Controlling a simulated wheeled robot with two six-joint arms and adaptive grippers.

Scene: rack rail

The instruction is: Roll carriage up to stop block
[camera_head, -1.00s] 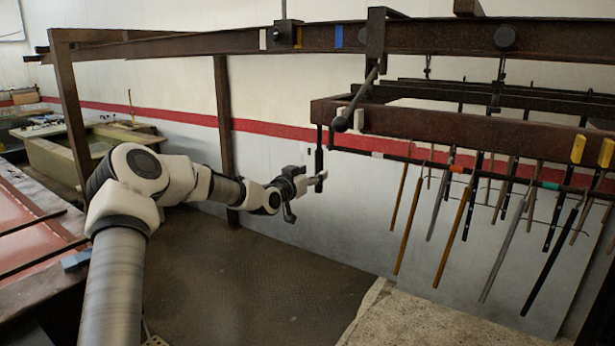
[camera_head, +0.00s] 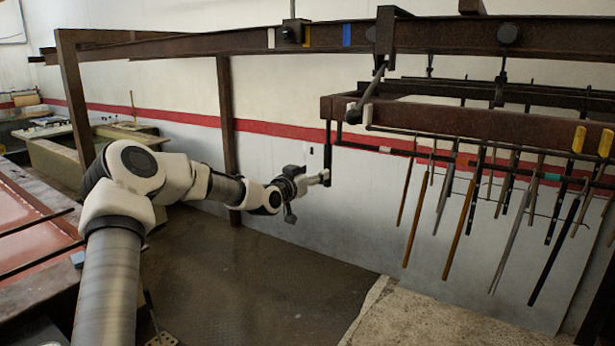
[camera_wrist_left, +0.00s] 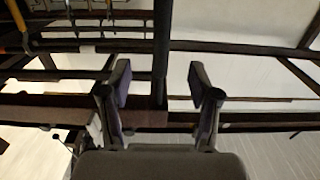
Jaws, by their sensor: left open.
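The carriage (camera_head: 430,118) is a dark rusty frame hung below an overhead rail (camera_head: 440,35), with many rods hanging from it. A dark block (camera_head: 292,31), likely the stop block, sits on the rail left of the carriage's front hanger (camera_head: 386,42), with a clear gap between them. A dark upright handle (camera_head: 327,152) hangs at the carriage's left end. My left gripper (camera_head: 324,178) is at this handle. In the left wrist view, its open fingers (camera_wrist_left: 160,95) stand either side of a dark upright bar (camera_wrist_left: 161,50), apparently the handle, with gaps both sides. My right gripper is not shown.
White, yellow and blue marks (camera_head: 346,36) show on the rail near the block. A rusty post (camera_head: 228,130) stands behind my left arm. A greenish tank (camera_head: 75,150) and a red-topped bench (camera_head: 30,225) are at the left. The floor (camera_head: 260,275) below is mostly clear.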

